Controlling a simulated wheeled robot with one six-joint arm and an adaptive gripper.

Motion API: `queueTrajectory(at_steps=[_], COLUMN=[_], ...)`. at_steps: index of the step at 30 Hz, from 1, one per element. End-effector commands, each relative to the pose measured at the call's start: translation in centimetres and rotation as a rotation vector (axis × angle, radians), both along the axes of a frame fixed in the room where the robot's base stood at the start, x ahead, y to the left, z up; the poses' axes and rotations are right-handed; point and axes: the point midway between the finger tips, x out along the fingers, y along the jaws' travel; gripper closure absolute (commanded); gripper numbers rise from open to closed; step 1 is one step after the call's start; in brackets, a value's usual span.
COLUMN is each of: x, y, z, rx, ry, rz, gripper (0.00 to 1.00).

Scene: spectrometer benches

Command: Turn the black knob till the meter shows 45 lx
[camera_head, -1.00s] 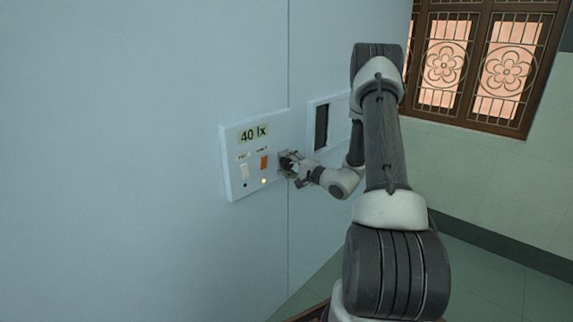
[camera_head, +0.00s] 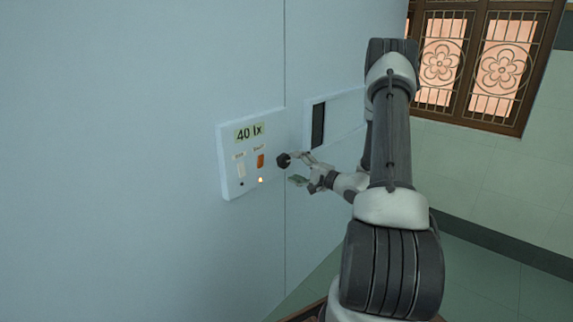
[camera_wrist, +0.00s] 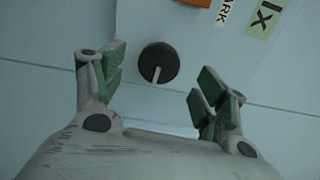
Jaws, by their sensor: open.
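The black knob (camera_head: 283,160) sits at the right side of a white control panel (camera_head: 228,185) on the wall. In the wrist view the knob (camera_wrist: 158,63) is round with a white pointer line toward the bottom of the picture. The meter (camera_head: 249,132) on the panel reads 40 lx; part of its display (camera_wrist: 268,14) shows in the wrist view. My gripper (camera_head: 298,168) is open in front of the panel. In the wrist view my gripper (camera_wrist: 158,85) has its green-padded fingers spread apart on either side of the knob, not touching it.
On the panel are an orange switch (camera_head: 260,161), a white switch (camera_head: 240,169) and a small lit lamp (camera_head: 261,180). A second panel with a dark slot (camera_head: 318,126) is to the right. A barred window (camera_head: 478,62) is at the upper right.

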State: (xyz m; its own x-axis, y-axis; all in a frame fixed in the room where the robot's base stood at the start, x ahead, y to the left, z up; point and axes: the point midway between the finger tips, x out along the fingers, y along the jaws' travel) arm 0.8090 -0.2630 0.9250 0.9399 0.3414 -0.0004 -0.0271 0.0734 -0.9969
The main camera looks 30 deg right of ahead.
Motion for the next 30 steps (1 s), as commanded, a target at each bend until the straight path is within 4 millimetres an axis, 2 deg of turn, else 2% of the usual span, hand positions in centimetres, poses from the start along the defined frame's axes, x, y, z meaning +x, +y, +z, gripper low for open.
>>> queueTrajectory(at_steps=[4, 10, 30], x=[-2.9, -5.0, -5.2], y=[-1.1, -1.8, -1.9], z=[0.0, -0.1, -0.1], rx=[0.001, 0.001, 0.032], ry=[0.002, 0.002, 0.014], rz=[-0.003, -0.002, 0.000], gripper=[0.27, 0.27, 0.27])
